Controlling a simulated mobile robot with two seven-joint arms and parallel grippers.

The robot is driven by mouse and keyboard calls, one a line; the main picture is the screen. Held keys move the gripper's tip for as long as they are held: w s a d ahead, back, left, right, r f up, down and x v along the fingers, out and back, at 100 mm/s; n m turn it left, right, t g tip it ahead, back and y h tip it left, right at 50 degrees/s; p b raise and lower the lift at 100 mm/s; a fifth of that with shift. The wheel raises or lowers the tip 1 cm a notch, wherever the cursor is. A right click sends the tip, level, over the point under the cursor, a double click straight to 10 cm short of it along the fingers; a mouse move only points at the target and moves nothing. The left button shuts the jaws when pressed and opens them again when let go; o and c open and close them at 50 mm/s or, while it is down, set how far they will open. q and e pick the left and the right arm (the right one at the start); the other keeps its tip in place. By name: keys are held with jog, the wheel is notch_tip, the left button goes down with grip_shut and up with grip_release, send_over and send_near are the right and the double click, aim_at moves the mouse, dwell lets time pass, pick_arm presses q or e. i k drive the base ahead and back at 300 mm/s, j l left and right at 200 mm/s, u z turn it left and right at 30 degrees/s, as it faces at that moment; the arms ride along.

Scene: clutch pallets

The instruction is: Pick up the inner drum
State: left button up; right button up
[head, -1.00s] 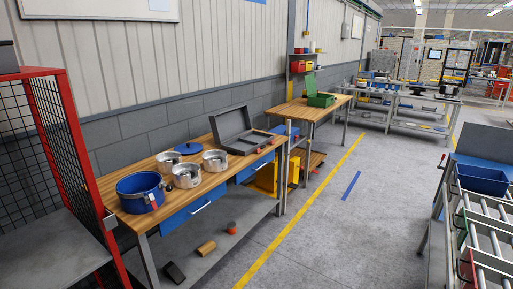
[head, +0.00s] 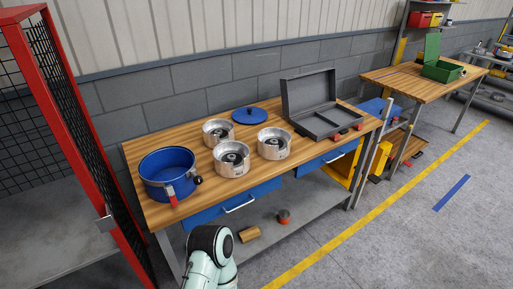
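Several things stand on the wooden workbench (head: 200,191) in the head view. Three are silver metal drums with dark centres, any of which could be the inner drum: one at the back (head: 218,128), one at the front (head: 231,165) and one at the right (head: 274,150). They stand upright and apart from the blue pot (head: 166,180) at the left end. A light-coloured arm link of mine with a dark joint shows at the bottom edge, below the bench front. Neither gripper is in view, and nothing touches the drums.
A blue lid (head: 250,115) lies behind the drums. An open grey case (head: 322,122) stands at the bench's right. A red-framed mesh cage (head: 92,150) is close on the left. A brown block (head: 249,234) lies on the lower shelf. The floor at right is clear.

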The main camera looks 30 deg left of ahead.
aim_at(232, 158)
jog(key=i+z, duration=0.1)
jog(key=i, duration=1.55)
jog(key=i+l+u, duration=0.1)
jog(key=i+u, duration=0.3)
jog(key=i+l+u, duration=0.25)
jog(key=i+u, duration=0.3)
jog(key=u, duration=1.65)
